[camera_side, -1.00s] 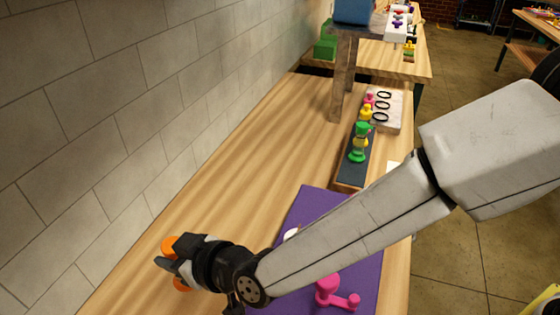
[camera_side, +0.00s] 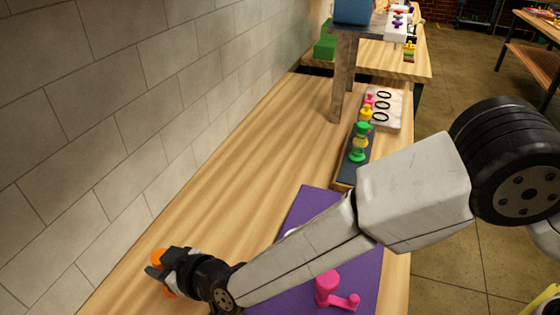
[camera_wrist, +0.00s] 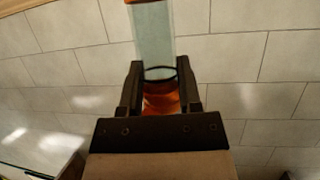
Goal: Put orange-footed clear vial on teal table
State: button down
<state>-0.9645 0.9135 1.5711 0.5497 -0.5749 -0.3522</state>
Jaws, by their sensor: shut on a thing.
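My gripper (camera_wrist: 159,88) is shut on the orange-footed clear vial (camera_wrist: 154,38) in the wrist view. The vial's clear, pale tube rises past the fingertips, with an orange edge at the top of the picture and an orange part between the fingers. In the side view, my gripper (camera_side: 163,271) is low at the left, near the wall, and orange ends of the vial (camera_side: 158,257) show on either side of the fingers. I cannot tell how high it is above the wooden surface. No teal table is clearly visible.
A purple mat (camera_side: 310,208) with a pink piece (camera_side: 328,288) lies right of my gripper. A dark tray (camera_side: 347,177) with a green-ended piece (camera_side: 359,143) sits farther back. The brick wall (camera_side: 90,120) is close on the left. The wooden table's (camera_side: 225,165) middle is clear.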

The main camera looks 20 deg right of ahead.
jog(key=shift+f, duration=1.05)
jog(key=shift+f, duration=0.15)
jog(key=shift+c, duration=1.4)
grip_release()
jog(key=shift+f, duration=0.15)
jog(key=shift+r, duration=0.25)
jog(key=v, duration=1.2)
